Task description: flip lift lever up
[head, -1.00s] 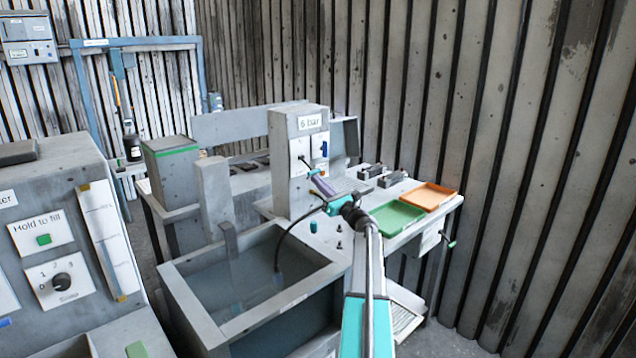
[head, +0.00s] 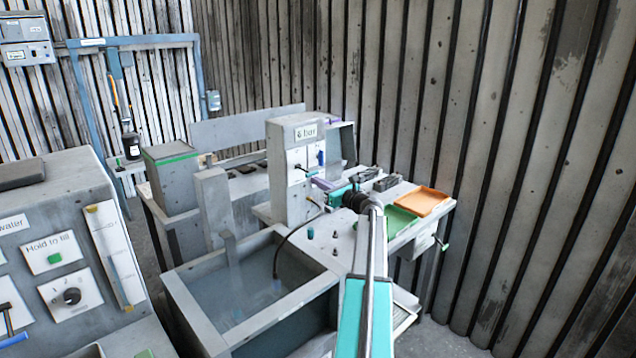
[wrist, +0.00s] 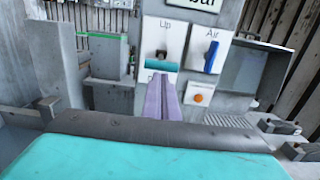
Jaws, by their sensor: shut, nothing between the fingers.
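My gripper (wrist: 163,79) has purple fingers pressed together, empty, pointing at the plate's lower part. It also shows in the head view (head: 318,183) close in front of the post. The fingertips seem just below the lever; contact cannot be told.
A blue lever marked "Air" (wrist: 211,56) sits to the right, with an orange button (wrist: 198,97) below. A water-filled tank (head: 185,283) stands below left of my arm. Green (head: 398,222) and orange (head: 424,201) trays lie right on the bench.

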